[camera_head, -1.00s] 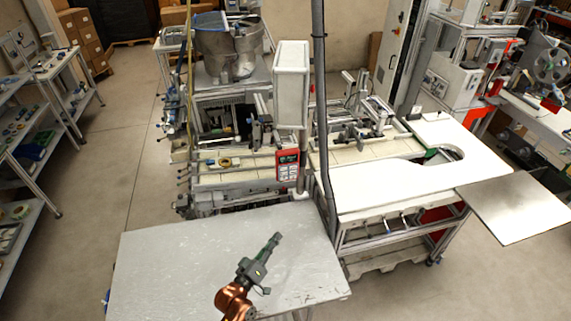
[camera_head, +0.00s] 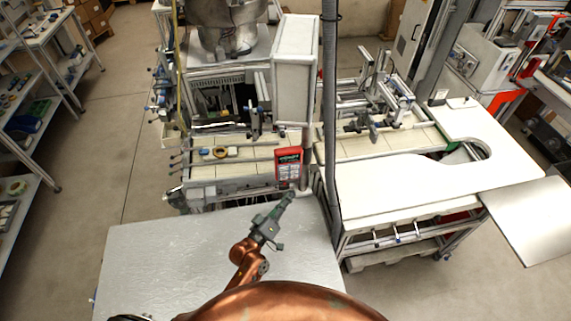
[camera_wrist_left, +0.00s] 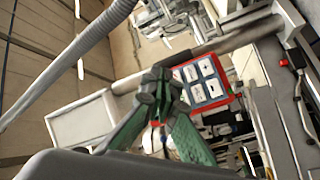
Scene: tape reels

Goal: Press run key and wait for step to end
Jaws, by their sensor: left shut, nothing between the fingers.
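A red control panel (camera_head: 289,167) with a dark display and pale keys hangs on a post at the back edge of the grey table. In the left wrist view the red-framed panel (camera_wrist_left: 203,82) shows several pale keys, just past the fingertips. My left gripper (camera_head: 290,194) is shut and empty, pointing up toward the panel from below. In the left wrist view its green fingers (camera_wrist_left: 159,85) meet at the tips and overlap the panel's edge in the picture. I cannot tell whether the tips touch it. The right gripper is not in view.
The grey table (camera_head: 150,265) is bare beneath my left arm. A tall white box (camera_head: 294,70) stands above the panel, and a dark vertical pole (camera_head: 330,120) rises beside it. A white worktop (camera_head: 400,185) lies to the right. Open floor is at the left.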

